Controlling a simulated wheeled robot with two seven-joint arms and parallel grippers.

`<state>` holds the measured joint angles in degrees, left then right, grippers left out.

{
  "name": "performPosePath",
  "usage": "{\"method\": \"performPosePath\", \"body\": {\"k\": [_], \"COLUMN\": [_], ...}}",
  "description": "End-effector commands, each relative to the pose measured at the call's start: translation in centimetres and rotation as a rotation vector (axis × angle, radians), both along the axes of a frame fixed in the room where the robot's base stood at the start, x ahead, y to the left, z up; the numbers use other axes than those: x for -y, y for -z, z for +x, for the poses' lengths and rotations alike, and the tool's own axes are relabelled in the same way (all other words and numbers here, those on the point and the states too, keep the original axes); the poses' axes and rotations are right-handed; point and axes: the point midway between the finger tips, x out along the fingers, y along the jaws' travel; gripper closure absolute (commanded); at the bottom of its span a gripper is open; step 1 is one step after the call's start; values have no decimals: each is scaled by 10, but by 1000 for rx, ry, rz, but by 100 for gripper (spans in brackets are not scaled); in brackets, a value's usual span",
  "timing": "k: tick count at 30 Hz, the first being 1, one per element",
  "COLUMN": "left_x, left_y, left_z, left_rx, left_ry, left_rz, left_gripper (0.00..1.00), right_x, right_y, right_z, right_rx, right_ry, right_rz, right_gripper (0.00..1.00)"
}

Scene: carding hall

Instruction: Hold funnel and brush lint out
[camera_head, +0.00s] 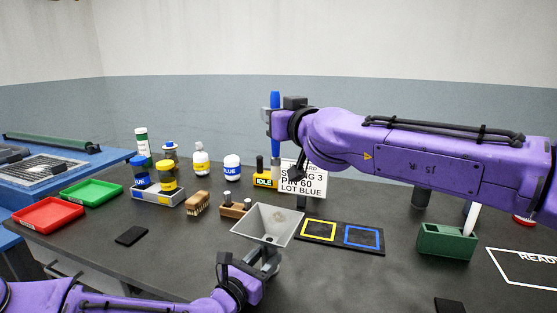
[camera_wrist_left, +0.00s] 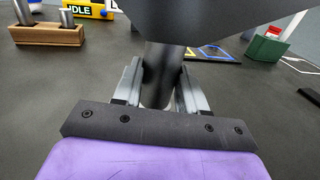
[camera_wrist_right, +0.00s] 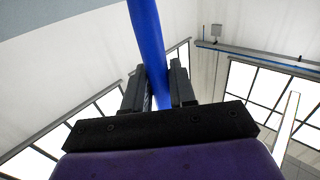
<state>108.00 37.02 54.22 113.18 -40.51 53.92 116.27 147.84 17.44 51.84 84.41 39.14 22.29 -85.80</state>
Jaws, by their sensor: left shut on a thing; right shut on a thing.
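The grey square-mouthed funnel (camera_head: 250,222) is held upright over the middle of the table. A small pale tuft that looks like lint (camera_head: 279,215) shows inside it. My left gripper (camera_head: 267,262) is shut on the funnel's stem, below the cone; the dark stem (camera_wrist_left: 163,75) stands between the fingers in the left wrist view. My right gripper (camera_head: 273,115) is shut on a blue rod, apparently the brush (camera_head: 275,98), held upright above and behind the funnel. Its blue handle (camera_wrist_right: 149,40) passes between the fingers in the right wrist view.
A dark mat with yellow and blue squares (camera_head: 343,247) lies right of the funnel. A green box (camera_head: 445,242) stands farther right. A wooden block (camera_head: 233,211), wooden brush (camera_head: 197,204), sign (camera_head: 300,184) and several bottles stand behind. Red (camera_head: 48,226) and green (camera_head: 92,203) trays lie left.

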Motion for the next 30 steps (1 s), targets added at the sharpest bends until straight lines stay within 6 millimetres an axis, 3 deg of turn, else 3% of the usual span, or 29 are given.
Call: {"method": "performPosePath", "body": {"k": [2, 4, 12, 18, 23, 30], "left_x": [1, 1, 0, 0, 0, 0], "left_y": [0, 0, 0, 0, 0, 0], "left_z": [0, 0, 0, 0, 0, 0], "left_rx": [0, 0, 0, 0, 0, 1], "left_ry": [1, 1, 0, 0, 0, 0], "left_rz": [0, 0, 0, 0, 0, -1], "left_gripper": [100, 100, 100, 100, 100, 100], "right_x": [6, 5, -5, -12, -7, 2], "right_y": [-11, -5, 50, 69, 67, 85], "right_z": [-4, -13, -79, -112, -107, -87], "right_rx": [35, 54, 148, 213, 246, 242], "right_ry": [5, -8, 7, -10, 0, 2], "right_rz": [-11, -22, -67, -90, -105, -103], "right_gripper": [100, 100, 100, 100, 100, 100]}}
